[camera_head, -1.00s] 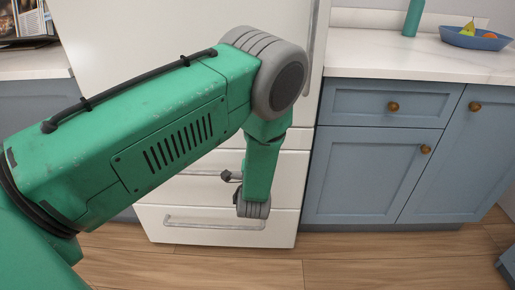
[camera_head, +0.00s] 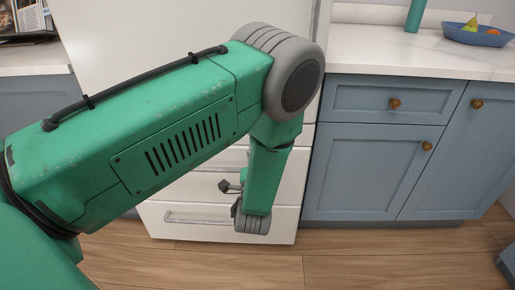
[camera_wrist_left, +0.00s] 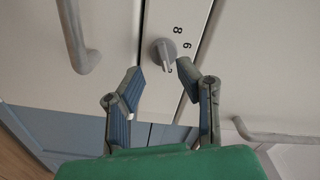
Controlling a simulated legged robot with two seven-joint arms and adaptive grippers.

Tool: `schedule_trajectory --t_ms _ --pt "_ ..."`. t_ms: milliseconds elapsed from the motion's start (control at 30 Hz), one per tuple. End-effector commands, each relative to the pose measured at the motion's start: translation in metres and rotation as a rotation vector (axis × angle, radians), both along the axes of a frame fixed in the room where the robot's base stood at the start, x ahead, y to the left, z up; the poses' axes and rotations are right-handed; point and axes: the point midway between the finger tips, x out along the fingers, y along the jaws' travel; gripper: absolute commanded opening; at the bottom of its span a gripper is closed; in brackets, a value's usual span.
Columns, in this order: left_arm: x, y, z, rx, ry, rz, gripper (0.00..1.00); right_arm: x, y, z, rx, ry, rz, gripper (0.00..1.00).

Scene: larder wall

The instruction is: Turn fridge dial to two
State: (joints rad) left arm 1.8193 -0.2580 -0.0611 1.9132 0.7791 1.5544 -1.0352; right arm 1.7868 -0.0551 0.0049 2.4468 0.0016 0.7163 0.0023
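The fridge (camera_head: 130,35) is white, with a tall door above and drawers below, behind my left arm in the head view. The fridge dial (camera_wrist_left: 163,53) is a small grey knob on a pale strip in the left wrist view. The numerals 8 and 6 show beside it, turned sideways; other marks are hidden or too small to read. My left gripper (camera_wrist_left: 160,75) is open, its two blue-padded fingers apart. The dial shows just ahead of the gap between the fingertips; I cannot tell whether they touch it.
A bar handle (camera_wrist_left: 76,38) stands left of the dial in the wrist view, and another handle (camera_wrist_left: 270,133) lies to the right. Blue-grey cabinets (camera_head: 365,170) with brass knobs adjoin the fridge. The counter (camera_head: 420,55) holds a blue bowl (camera_head: 470,37) of fruit and a green object (camera_head: 414,15).

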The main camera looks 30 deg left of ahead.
Motion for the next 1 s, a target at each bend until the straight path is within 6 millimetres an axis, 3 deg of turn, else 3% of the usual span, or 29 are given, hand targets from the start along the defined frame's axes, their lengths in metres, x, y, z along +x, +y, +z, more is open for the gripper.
schedule_trajectory --t_ms 200,400,1000 --pt "-0.038 -0.024 -0.001 0.001 0.004 -0.002 0.3 0.0 0.0 0.0 0.0 0.0 0.0 0.0" --pt "-0.057 -0.035 -0.001 -0.001 0.003 -0.001 0.3 0.0 0.0 0.0 0.0 0.0 0.0 0.0" --pt "-0.06 -0.037 -0.001 -0.002 0.003 -0.001 0.3 0.002 0.0 0.0 0.0 0.002 0.0 0.0"
